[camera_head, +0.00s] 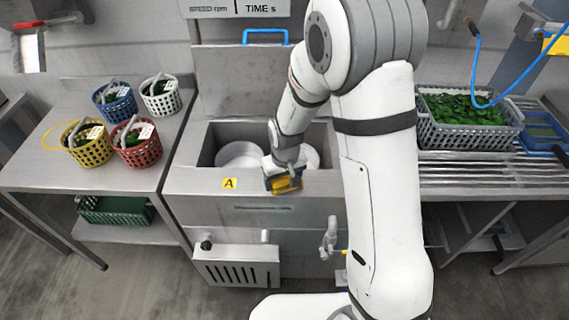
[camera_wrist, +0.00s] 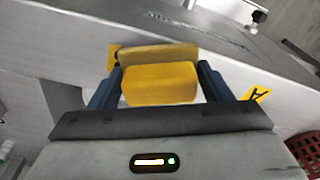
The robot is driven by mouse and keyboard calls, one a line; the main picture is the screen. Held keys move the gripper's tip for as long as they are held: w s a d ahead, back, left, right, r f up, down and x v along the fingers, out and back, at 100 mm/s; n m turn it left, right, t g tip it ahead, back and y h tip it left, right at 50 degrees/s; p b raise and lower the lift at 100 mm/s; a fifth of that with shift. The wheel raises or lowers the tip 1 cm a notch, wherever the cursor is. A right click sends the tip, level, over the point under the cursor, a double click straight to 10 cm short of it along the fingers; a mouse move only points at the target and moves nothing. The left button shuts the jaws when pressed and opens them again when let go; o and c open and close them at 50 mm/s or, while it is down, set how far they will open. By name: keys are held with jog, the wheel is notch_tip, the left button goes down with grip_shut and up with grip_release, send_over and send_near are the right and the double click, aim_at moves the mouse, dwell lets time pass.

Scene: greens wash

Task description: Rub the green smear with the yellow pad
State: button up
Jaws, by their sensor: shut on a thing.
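The yellow pad (camera_wrist: 160,84) sits between the two dark blue fingers of my gripper (camera_wrist: 158,88) in the wrist view. The gripper is shut on it. In the head view the pad (camera_head: 287,185) is at the front rim of the steel sink unit (camera_head: 200,180), to the right of the yellow "A" label (camera_head: 229,183). I cannot tell whether the pad touches the steel. No green smear can be made out in either view; the pad, gripper and arm hide part of the front rim.
Blue, white, yellow and red baskets (camera_head: 137,155) of greens stand on the left table (camera_head: 60,176). A grey crate (camera_head: 470,136) of greens stands on the right rack. A grey vented box (camera_head: 237,267) and a tap (camera_head: 329,240) are below the sink front.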

jog(key=shift+w+d+r+p, duration=0.15)
jog(key=shift+r+p, duration=0.1)
jog(key=shift+r, duration=0.4)
jog(key=shift+w+a+r+p, duration=0.1)
jog(key=shift+r+p, duration=0.1)
jog(key=shift+r, duration=0.4)
jog(key=shift+d+r+p, duration=0.1)
jog(key=shift+r+p, duration=1.2)
jog(key=shift+r, duration=0.95)
